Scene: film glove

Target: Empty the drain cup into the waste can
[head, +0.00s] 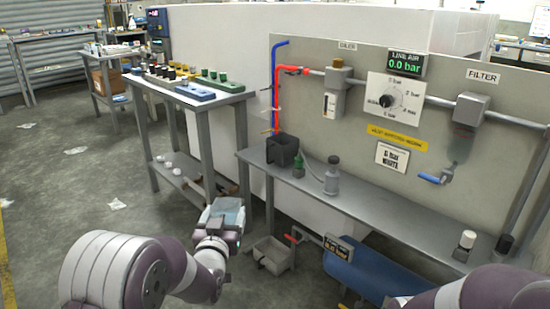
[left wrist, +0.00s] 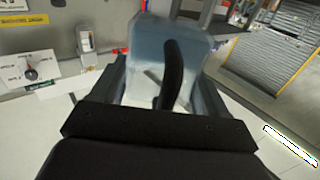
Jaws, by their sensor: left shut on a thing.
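My left gripper (head: 217,236) is shut on a pale blue, see-through cup (head: 228,211), held in front of the bench's left end and above the floor. In the left wrist view the cup (left wrist: 150,42) and its black handle (left wrist: 173,72) sit between the fingers of the left gripper (left wrist: 163,95). I cannot tell its exact tilt or whether it holds liquid. A dark square open container (head: 282,150) stands on the bench, and a grey open bin (head: 271,255) on the floor. I cannot tell which is the waste can. My right gripper is out of view.
The grey bench (head: 375,204) holds a grey bottle (head: 332,176) and a green-topped bottle (head: 298,165). A red-handled valve (head: 291,239) and a blue tank (head: 362,274) are below it. A table with parts (head: 203,104) stands at left. The left floor is mostly clear.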

